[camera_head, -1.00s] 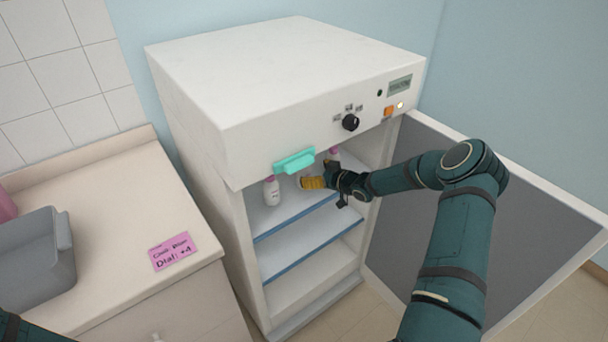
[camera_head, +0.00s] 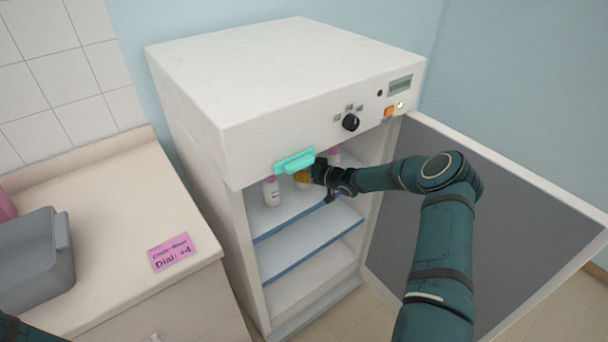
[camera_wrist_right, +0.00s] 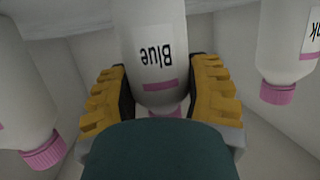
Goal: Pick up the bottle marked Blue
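The bottle marked Blue (camera_wrist_right: 155,60) is white with a pink band and appears upside down in the right wrist view. It stands between the two yellow fingers of my right gripper (camera_wrist_right: 160,95), which are spread to either side of it; I see no clear squeeze on it. In the head view, my right gripper (camera_head: 302,177) reaches into the open cabinet at the upper shelf, and it mostly hides this bottle. My left gripper is out of view.
The white cabinet (camera_head: 230,100) has its door (camera_head: 480,210) open to the right. White bottles stand either side, left (camera_head: 271,191) and right (camera_head: 334,156). A grey bin (camera_head: 35,265) and pink note (camera_head: 172,252) lie on the counter.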

